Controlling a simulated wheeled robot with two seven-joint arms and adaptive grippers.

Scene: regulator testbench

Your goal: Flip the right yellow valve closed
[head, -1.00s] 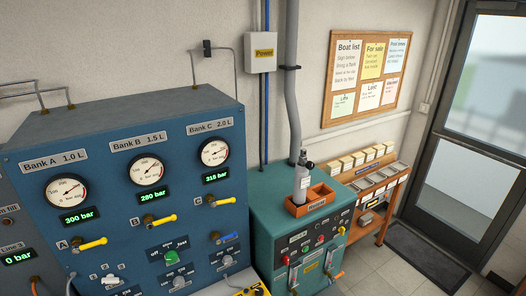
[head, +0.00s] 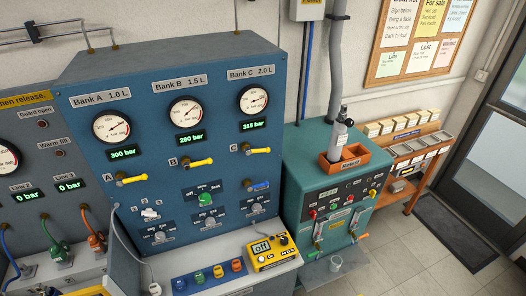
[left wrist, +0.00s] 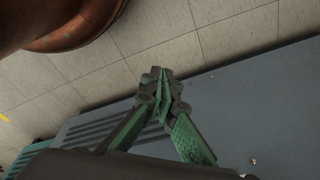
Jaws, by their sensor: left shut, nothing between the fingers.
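The blue panel (head: 210,70) carries yellow lever valves A (head: 132,180), B (head: 199,162) and C (head: 256,149). Valve C is the rightmost of them, under the Bank C gauge that reads 315 bar; its handle points right, roughly level. A blue lever (head: 259,186) sits below it. No gripper touches any of these valves in the head view. My left gripper (left wrist: 162,78) shows in the left wrist view, its green fingers together and empty, above a grey-blue surface and tiled floor. My right gripper is in neither view.
A teal bench unit (head: 300,160) with an orange tray (head: 372,164) and a grey bottle (head: 340,134) stands right of the panel. A yellow meter (head: 266,259) lies on the panel's ledge. Several hoses (head: 55,245) hang at left.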

